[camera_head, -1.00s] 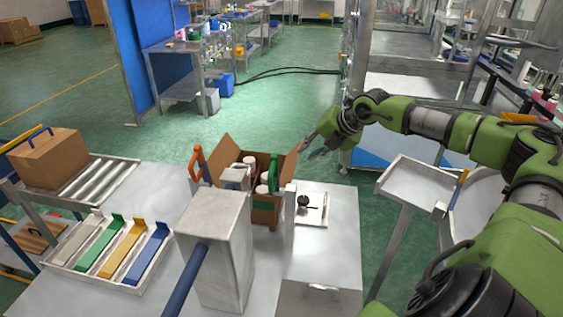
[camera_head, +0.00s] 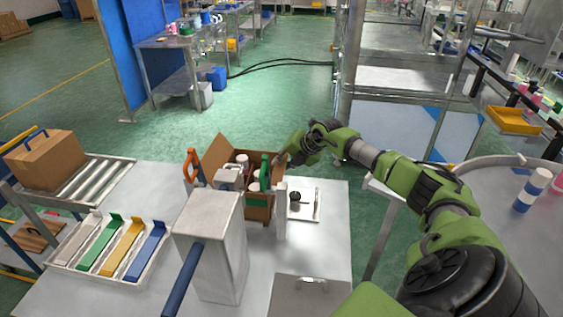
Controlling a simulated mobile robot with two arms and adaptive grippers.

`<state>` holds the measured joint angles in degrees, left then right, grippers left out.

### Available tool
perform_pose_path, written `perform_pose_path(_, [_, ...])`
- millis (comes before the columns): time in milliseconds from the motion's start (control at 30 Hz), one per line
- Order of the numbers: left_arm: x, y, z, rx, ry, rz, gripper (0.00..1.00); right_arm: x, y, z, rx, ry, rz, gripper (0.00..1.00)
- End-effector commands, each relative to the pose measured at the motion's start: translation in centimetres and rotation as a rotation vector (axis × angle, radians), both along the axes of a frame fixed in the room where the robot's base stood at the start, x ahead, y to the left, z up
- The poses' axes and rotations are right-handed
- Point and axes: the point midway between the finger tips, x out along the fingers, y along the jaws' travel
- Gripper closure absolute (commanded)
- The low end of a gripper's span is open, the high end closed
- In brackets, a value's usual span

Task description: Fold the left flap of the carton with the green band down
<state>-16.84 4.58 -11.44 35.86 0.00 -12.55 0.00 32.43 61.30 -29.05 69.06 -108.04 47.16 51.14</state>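A back flap (camera_head: 238,147) is also raised. White and pink containers (camera_head: 253,187) show inside. My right gripper (camera_head: 281,161) is at the carton's right edge, close to the green band. It is small and dark here, so I cannot tell whether it touches the carton or is open. The right flap is mostly hidden. My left gripper is out of view.
A tall grey metal box (camera_head: 210,245) with a blue bar stands in front of the carton. An orange handle (camera_head: 192,164) rises at its left. A tray (camera_head: 62,262) of coloured strips and a closed carton (camera_head: 45,160) on rollers are farther left.

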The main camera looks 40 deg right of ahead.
Motion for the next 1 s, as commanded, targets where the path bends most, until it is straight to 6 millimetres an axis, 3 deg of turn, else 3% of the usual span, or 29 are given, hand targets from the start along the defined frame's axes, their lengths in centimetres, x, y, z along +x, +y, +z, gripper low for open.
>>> perform_pose_path(367, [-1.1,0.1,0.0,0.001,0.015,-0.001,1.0,0.4,0.0,-0.5,-0.001,0.0,0.001,0.81])
perform_pose_path(467, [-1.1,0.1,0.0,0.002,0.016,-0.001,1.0,0.4,0.0,-0.5,0.0,0.0,0.0,1.0])
perform_pose_path(767, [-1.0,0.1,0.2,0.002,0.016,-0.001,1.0,0.4,0.1,-0.4,-0.004,0.005,0.0,1.0])
perform_pose_path(1000, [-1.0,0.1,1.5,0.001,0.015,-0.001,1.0,0.8,0.3,0.3,-0.051,0.064,0.002,1.0])
